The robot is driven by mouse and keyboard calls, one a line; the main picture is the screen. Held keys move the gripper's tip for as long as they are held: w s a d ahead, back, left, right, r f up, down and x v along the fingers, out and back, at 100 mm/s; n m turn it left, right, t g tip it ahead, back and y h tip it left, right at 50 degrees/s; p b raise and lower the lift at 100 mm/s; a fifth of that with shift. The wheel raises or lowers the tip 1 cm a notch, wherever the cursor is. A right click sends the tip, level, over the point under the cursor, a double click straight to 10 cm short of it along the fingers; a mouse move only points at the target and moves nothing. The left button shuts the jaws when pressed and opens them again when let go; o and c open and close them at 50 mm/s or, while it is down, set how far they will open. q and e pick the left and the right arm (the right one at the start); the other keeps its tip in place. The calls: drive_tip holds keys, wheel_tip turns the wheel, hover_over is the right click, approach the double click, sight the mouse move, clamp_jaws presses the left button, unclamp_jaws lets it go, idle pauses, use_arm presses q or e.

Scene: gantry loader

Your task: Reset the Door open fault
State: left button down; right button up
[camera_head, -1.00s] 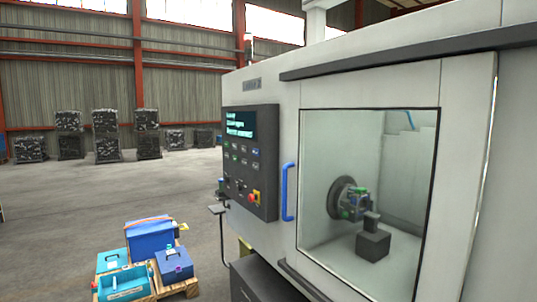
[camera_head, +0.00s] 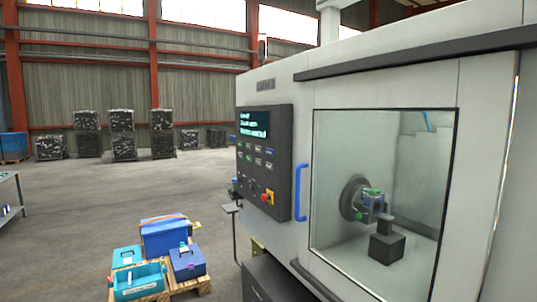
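The machine (camera_head: 290,85) is a large light-grey cabinet filling the right half of the head view. Its dark control panel (camera_head: 264,185) has a screen (camera_head: 254,123) with a few lines of pale text, too small to read surely. Below the screen are rows of small buttons (camera_head: 256,158) and a red knob on a yellow base (camera_head: 267,197). The door (camera_head: 479,150) has a large window and a blue vertical handle (camera_head: 300,192). The door looks closed, though its right edge shows a bright narrow strip. A chuck (camera_head: 355,198) shows behind the glass. Neither gripper is in view.
A wooden pallet (camera_head: 202,284) with blue and teal toolboxes (camera_head: 164,236) stands on the floor left of the machine. A small shelf (camera_head: 231,208) juts out below the panel. A table (camera_head: 10,200) shows at the left edge. The floor between is clear.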

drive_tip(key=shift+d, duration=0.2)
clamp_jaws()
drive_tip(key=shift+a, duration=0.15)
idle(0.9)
